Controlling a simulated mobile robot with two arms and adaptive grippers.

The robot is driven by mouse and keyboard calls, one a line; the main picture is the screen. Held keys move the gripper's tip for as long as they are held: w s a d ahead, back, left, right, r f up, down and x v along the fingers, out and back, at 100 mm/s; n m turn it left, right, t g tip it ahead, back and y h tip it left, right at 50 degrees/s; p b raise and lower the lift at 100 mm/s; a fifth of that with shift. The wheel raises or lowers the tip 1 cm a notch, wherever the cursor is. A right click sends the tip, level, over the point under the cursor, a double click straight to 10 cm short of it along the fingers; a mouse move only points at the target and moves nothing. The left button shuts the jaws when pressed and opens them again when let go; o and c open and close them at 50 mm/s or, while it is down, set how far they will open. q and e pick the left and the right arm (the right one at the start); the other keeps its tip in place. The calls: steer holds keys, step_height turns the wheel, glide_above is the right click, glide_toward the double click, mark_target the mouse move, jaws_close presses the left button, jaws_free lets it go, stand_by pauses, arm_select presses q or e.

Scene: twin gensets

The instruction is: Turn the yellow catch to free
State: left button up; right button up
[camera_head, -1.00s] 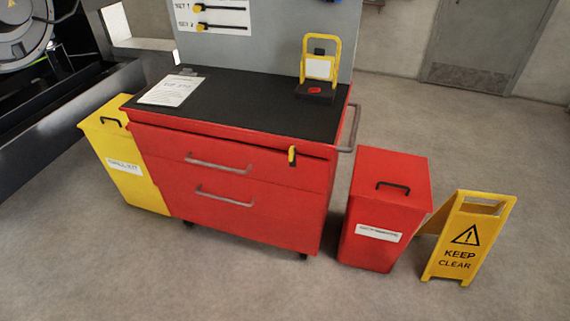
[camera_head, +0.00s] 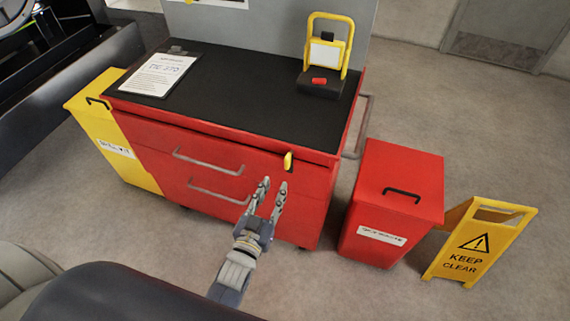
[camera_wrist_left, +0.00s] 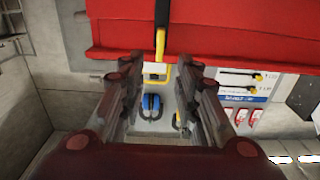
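The yellow catch (camera_head: 288,161) is a small upright tab at the top right of the red cabinet's (camera_head: 240,225) front, beside the top drawer. My left gripper (camera_head: 274,184) is in front of the cabinet, just below and a little left of the catch in the head view. Its two fingers are apart with nothing between them. In the left wrist view the catch (camera_wrist_left: 161,40) shows against the red front, beyond and between the open fingers (camera_wrist_left: 157,73), apart from them. My right gripper is not in view.
Drawer handles (camera_head: 208,162) stick out left of the catch. A yellow-framed stand (camera_head: 318,85) and a clipboard (camera_head: 158,74) rest on the black top. A yellow bin (camera_head: 125,160) is at the left, a red bin (camera_head: 395,190) and a wet-floor-type yellow sign (camera_head: 478,245) at the right.

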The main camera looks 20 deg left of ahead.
mark_target(286, 164)
arm_select(q)
steer(key=w, duration=0.8)
steer(key=shift+w+d+p, duration=0.15)
steer(key=shift+w+p, duration=0.1)
steer(key=shift+p, duration=0.1)
steer(key=shift+w+f, duration=0.1)
steer(key=shift+w, duration=0.55)
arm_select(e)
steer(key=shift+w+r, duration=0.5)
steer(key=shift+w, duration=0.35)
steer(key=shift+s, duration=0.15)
arm_select(q)
jaws_close()
